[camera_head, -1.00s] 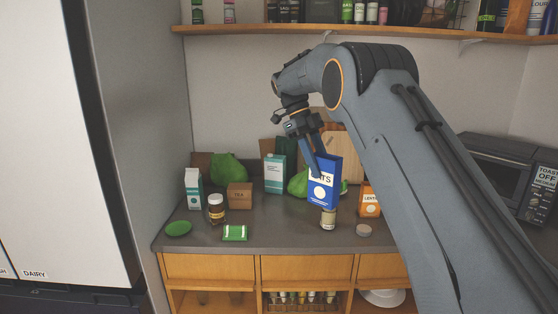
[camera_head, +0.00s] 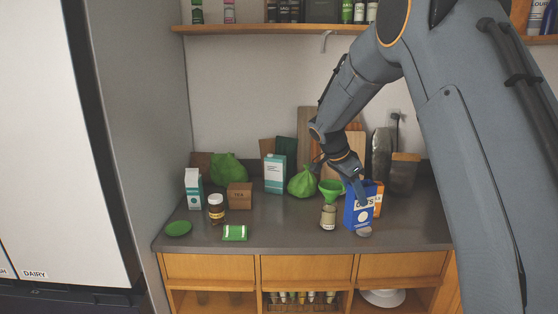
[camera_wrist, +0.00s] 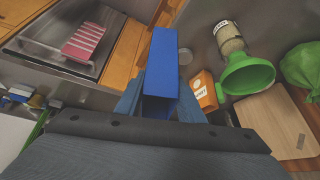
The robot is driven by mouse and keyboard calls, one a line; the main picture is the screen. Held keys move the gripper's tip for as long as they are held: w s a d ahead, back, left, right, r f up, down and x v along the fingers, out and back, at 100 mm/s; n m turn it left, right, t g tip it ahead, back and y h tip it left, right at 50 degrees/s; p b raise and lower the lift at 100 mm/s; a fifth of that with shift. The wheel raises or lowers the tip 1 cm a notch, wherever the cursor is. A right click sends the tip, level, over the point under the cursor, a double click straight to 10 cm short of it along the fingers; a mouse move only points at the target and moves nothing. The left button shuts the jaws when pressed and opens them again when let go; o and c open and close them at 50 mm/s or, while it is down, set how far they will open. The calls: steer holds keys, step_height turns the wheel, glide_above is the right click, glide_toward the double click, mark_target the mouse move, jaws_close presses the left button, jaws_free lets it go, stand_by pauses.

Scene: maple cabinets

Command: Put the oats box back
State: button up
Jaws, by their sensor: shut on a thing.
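The blue oats box (camera_head: 352,215) is in my gripper (camera_head: 359,185), which is shut on its upper part. In the head view it is upright, at the right part of the counter, in front of the orange lentils box (camera_head: 379,196). I cannot tell whether its bottom touches the counter. In the wrist view the oats box (camera_wrist: 163,62) sticks out ahead between the fingers of my gripper (camera_wrist: 160,105). The orange box (camera_wrist: 204,90) shows just to its right there.
A jar (camera_head: 328,217) with a green funnel (camera_head: 331,187) stands left of the oats box. A small round lid (camera_head: 365,232) lies at its front. A tea box (camera_head: 240,196), cartons and green bags stand farther left. The wall shelf (camera_head: 270,29) holds several bottles.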

mark_target(359, 217)
steer(key=s+f+n+t, duration=0.1)
steer(key=n, duration=0.1)
steer(key=s+f+n+y, duration=0.1)
steer(key=s+f+n, duration=0.1)
steer(key=shift+s+a+f+t, duration=0.15)
steer(key=shift+f+t, duration=0.1)
steer(key=shift+t, duration=0.15)
steer(key=shift+s+a+f+n+t+y, duration=1.15)
steer(key=shift+s+a+f+n, duration=1.1)
steer(key=shift+s+n, duration=1.5)
step_height(359, 217, down, 9)
steer(key=w+b, duration=0.1)
steer(key=b, duration=0.7)
steer(key=shift+w+d+m, duration=0.3)
steer(key=shift+m, duration=0.15)
steer(key=shift+g+y, duration=0.25)
